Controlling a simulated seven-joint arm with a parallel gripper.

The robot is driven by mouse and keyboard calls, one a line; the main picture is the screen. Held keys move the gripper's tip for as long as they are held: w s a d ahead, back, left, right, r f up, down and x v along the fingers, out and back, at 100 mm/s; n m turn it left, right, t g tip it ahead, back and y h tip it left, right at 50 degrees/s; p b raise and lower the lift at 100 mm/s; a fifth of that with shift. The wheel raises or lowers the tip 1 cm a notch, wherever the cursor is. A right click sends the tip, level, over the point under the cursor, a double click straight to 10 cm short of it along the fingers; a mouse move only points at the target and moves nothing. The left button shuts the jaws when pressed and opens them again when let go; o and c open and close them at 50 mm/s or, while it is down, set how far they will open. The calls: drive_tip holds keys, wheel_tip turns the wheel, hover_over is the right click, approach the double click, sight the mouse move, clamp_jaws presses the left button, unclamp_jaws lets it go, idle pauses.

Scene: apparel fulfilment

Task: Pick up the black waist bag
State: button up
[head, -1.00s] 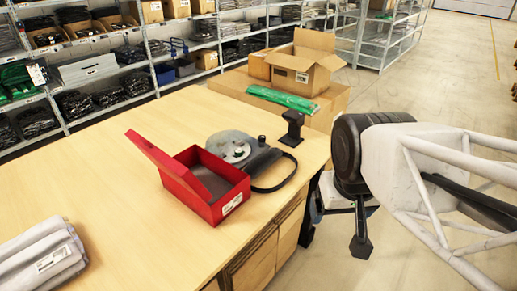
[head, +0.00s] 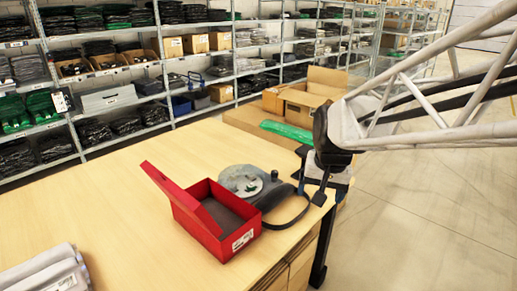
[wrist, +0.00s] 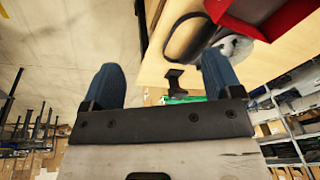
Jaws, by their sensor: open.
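The black waist bag (head: 274,193) lies on the wooden table, between a red open box and the table's right edge. Its dark strap loops out toward the edge. A grey rounded item with a pale disc (head: 243,180) lies against the bag, and the red box (head: 222,222) hides part of both. In the wrist view the strap loop (wrist: 168,38) shows beyond the fingers, up and to the right. My gripper (wrist: 158,78) has two blue fingers spread apart with nothing between them. It is off the table's right edge, apart from the bag.
Folded grey garments (head: 45,272) lie at the near left. The table's left middle is clear. Stocked shelves line the back.

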drive_tip(key=w+a+f+m, duration=0.1)
drive_tip(key=w+f, duration=0.2)
drive_tip(key=w, duration=0.7)
drive_tip(key=m+y, duration=0.1)
drive_tip(key=m, duration=0.4)
hover_over(275, 192)
drive_tip(key=s+d, duration=0.1)
drive_tip(key=shift+g, duration=0.3)
drive_tip(key=s+d+x, duration=0.1)
drive_tip(key=x, duration=0.6)
drive_tip(key=s+d+x, duration=0.1)
drive_tip(key=x, duration=0.6)
drive_tip(key=s+d+f+x, duration=0.1)
drive_tip(key=x, duration=0.6)
drive_tip(key=shift+s, duration=0.35)
drive_tip(key=shift+w+a+f, duration=0.1)
drive_tip(key=shift+w+f, duration=0.3)
drive_tip(key=shift+f, duration=0.1)
drive_tip(key=shift+f, duration=0.15)
drive_tip(key=shift+x, duration=1.1)
drive_tip(key=shift+f, duration=0.1)
